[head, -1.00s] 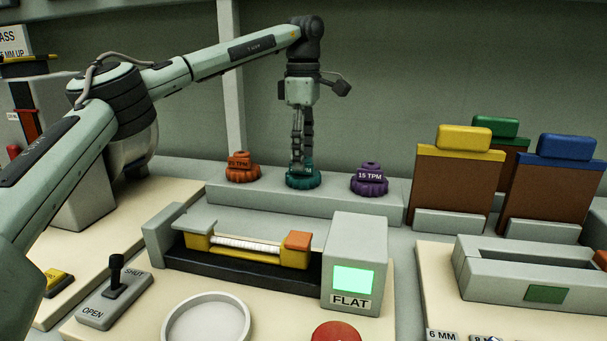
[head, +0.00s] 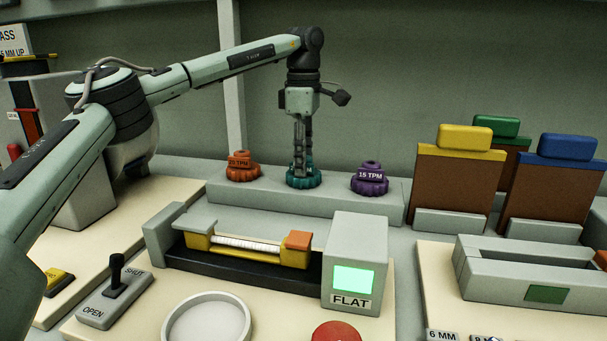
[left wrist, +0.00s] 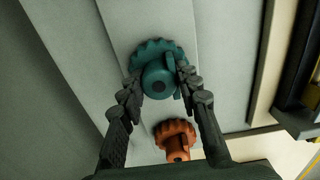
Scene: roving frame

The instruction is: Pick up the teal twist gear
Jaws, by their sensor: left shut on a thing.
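The teal twist gear (head: 303,179) stands on the grey ledge between an orange gear and a purple gear. It also shows in the left wrist view (left wrist: 150,58), its toothed rim and round hub visible. My left gripper (head: 300,170) points straight down over it, and its fingers are closed on the gear's upper part. In the left wrist view the fingers (left wrist: 160,88) lie on either side of the hub. The gear appears to rest on the ledge still. My right gripper is not in view.
The orange gear (head: 241,168) and the purple "15 TPM" gear (head: 369,180) stand close on either side along the ledge (head: 335,202). In front is a grey machine (head: 357,240) with a "FLAT" display. A lever box (head: 114,290) and a round dish (head: 206,329) are nearer.

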